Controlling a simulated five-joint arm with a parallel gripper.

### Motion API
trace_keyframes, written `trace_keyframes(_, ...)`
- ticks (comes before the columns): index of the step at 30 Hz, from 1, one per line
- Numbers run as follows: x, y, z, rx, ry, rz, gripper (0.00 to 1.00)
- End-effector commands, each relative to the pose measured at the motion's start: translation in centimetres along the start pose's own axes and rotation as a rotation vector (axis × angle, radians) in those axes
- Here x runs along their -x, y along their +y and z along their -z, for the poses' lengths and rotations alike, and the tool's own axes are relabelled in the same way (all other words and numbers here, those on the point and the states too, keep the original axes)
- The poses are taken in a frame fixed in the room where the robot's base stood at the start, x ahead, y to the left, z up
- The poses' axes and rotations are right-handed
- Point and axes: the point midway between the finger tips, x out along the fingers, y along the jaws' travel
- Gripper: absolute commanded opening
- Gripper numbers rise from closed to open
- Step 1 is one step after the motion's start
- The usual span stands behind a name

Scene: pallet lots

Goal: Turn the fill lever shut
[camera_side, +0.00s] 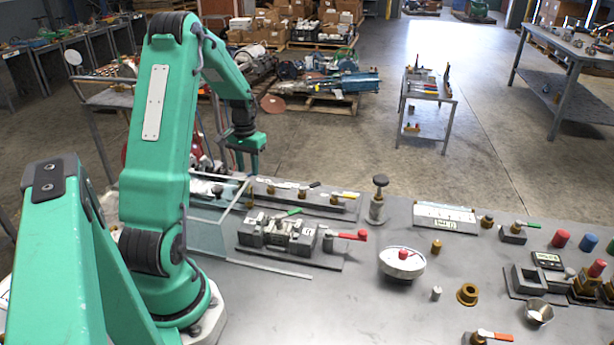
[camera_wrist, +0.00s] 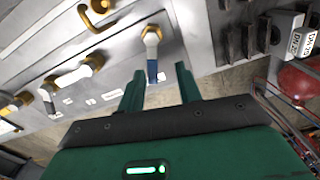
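A row of small brass valves with lever handles sits on a grey strip (camera_side: 285,205) in the side view. In the wrist view, a valve lever with a white and blue handle (camera_wrist: 152,66) points toward my gripper. My gripper (camera_wrist: 158,80) is open, with its two green fingers either side of the lever's blue end; I cannot tell if they touch it. In the side view my gripper (camera_side: 247,170) points down at the strip's left end. More levers, such as a white-handled one (camera_wrist: 68,76), lie to the left. The labels are too small to read, so I cannot tell which is the fill lever.
In the side view, a clear panel (camera_side: 215,230) stands left of a metal fixture (camera_side: 285,232) with green and red levers. A round gauge (camera_side: 402,262) and loose brass parts stand to the right. In the wrist view, a red rounded object (camera_wrist: 300,82) is at right.

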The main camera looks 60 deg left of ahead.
Motion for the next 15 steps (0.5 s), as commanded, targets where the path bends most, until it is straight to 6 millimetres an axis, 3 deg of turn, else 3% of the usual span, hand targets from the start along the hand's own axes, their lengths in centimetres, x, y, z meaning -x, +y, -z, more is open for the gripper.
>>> trace_keyframes(7,0.0,-0.8,-0.1,0.183,0.000,0.000,0.34)
trace_keyframes(15,4.1,-0.7,0.0,0.174,0.004,0.001,0.34)
